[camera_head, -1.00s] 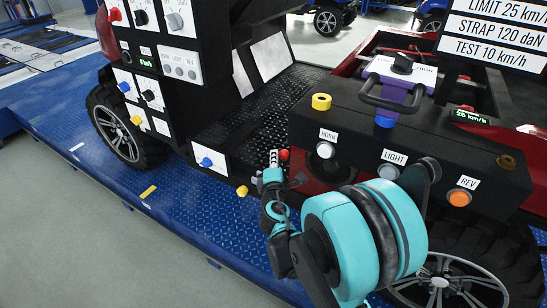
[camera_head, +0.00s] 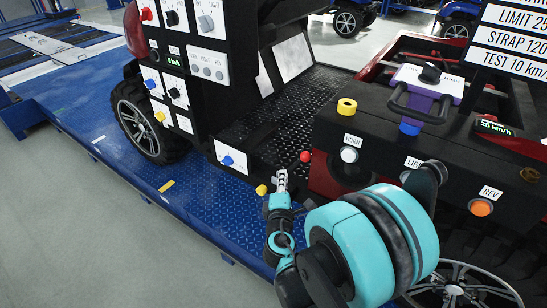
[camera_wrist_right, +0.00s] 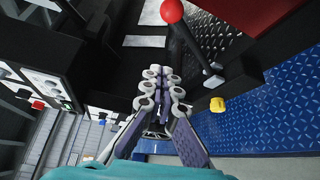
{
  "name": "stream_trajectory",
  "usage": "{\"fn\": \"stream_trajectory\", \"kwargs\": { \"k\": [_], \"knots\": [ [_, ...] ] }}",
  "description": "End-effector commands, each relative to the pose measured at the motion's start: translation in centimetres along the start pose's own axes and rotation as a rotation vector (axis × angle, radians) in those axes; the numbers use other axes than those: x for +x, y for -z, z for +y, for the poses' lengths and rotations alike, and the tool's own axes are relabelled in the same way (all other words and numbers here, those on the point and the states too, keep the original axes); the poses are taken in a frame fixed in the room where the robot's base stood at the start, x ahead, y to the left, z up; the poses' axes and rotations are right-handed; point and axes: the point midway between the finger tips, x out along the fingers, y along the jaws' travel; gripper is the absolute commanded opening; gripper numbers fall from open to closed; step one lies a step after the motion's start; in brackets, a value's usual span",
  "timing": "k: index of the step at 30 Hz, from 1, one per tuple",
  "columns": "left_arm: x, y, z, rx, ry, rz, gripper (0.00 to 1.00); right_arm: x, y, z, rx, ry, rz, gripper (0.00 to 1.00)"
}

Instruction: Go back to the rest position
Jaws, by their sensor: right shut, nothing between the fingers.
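My right gripper (camera_head: 281,178) is in the lower middle of the head view, on the teal and black right arm. Its fingers are together with nothing between them. In the right wrist view the closed fingers (camera_wrist_right: 163,76) point away from the camera. A red ball knob (camera_head: 305,156) is just right of and above the fingertips in the head view, apart from them. It also shows at the top of the wrist view (camera_wrist_right: 172,11). A yellow knob (camera_head: 261,190) is just left of the gripper; it shows in the wrist view (camera_wrist_right: 217,104). My left gripper is not in view.
A black vehicle with a switch panel (camera_head: 185,65) stands on a blue checkered platform (camera_head: 190,195). A dashboard (camera_head: 365,125) with HORN and REV buttons and a purple-white handle unit (camera_head: 428,82) is at right. Open grey floor (camera_head: 70,220) lies at lower left.

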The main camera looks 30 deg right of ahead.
Motion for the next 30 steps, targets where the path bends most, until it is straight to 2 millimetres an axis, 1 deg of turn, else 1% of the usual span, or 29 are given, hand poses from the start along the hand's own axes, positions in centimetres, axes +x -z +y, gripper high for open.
{"fn": "stream_trajectory", "kwargs": {
  "k": [6, 9, 11, 14, 16, 17, 20, 23, 24, 27, 30],
  "knots": [
    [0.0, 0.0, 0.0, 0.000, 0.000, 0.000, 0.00, -0.3, 0.0, -0.1, 0.002, 0.001, -0.001, 0.00],
    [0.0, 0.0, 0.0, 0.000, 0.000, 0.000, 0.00, -0.5, 0.0, -0.1, 0.044, 0.022, -0.001, 0.00],
    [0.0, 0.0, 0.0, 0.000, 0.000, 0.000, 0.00, -0.6, 0.1, -0.3, 0.107, 0.054, -0.001, 0.00],
    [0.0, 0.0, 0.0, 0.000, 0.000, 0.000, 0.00, -1.4, 0.5, -0.9, 0.284, 0.155, -0.006, 0.00],
    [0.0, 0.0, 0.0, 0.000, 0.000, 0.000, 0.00, -2.6, 1.1, -1.5, 0.439, 0.255, -0.011, 0.00],
    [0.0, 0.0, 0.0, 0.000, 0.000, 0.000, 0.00, -3.2, 1.5, -1.8, 0.507, 0.303, -0.014, 0.00],
    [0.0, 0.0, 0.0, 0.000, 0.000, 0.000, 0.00, -6.1, 2.9, -2.8, 0.723, 0.473, -0.027, 0.00],
    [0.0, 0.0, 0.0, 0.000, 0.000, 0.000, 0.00, -9.8, 4.7, -3.6, 0.914, 0.654, -0.044, 0.00],
    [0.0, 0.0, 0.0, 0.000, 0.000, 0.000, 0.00, -11.4, 5.3, -3.8, 0.978, 0.723, -0.050, 0.00],
    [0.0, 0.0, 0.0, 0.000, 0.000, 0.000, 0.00, -15.2, 6.9, -4.0, 1.110, 0.878, -0.066, 0.00],
    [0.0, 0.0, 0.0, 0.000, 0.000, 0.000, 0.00, -18.2, 7.9, -4.0, 1.193, 0.991, -0.079, 0.00]
  ]
}}
